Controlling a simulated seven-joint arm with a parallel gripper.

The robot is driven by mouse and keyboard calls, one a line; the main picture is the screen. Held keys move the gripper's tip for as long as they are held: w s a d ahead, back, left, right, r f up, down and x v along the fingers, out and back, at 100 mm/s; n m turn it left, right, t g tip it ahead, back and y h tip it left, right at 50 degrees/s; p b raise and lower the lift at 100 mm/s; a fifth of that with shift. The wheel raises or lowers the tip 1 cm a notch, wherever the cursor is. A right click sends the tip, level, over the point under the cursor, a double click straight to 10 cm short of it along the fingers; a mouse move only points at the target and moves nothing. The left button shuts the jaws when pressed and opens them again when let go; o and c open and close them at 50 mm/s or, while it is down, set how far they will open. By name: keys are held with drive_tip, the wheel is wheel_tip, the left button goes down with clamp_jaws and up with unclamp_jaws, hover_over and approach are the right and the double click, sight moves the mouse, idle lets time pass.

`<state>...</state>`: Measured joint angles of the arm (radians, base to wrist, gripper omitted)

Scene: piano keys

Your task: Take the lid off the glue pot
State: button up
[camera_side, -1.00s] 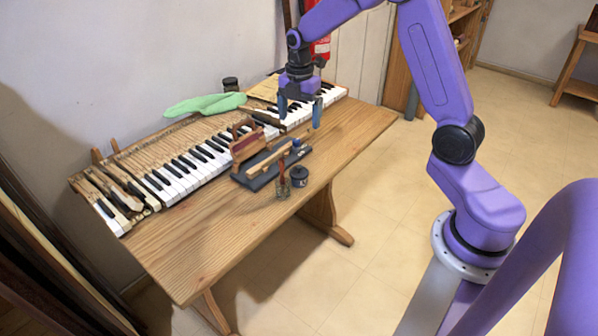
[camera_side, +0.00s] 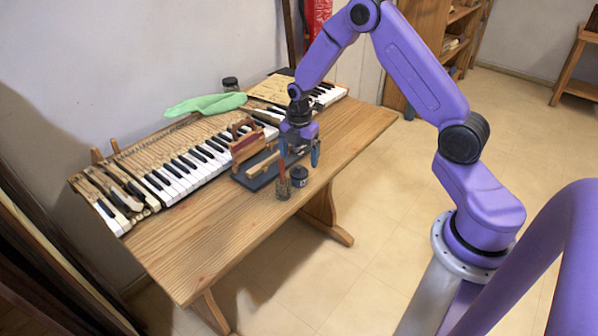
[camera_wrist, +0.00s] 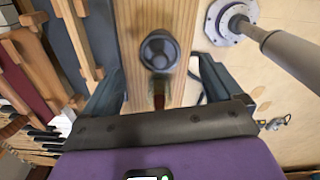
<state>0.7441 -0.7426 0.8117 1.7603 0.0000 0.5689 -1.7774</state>
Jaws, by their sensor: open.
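The glue pot (camera_side: 299,177) is a small dark round pot standing on the table near its front edge. In the wrist view its dark round lid (camera_wrist: 158,48) shows from above, with a paler knob or centre. My gripper (camera_side: 299,158) is open and empty, pointing down just above the pot. In the wrist view its two fingers are spread to either side, with the pot between them and slightly beyond. I see no finger touching the lid.
A jar with an upright brush (camera_side: 283,188) stands close beside the pot. A dark tray (camera_side: 252,182) with wooden pieces lies to the left. The piano keyboard (camera_side: 180,182) and a green cloth (camera_side: 205,104) lie behind. The table's near left part is clear.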

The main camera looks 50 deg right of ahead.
sight(299, 166)
drive_tip(key=shift+f, duration=2.15)
drive_tip(key=c, duration=1.1)
drive_tip(key=shift+r, duration=0.15)
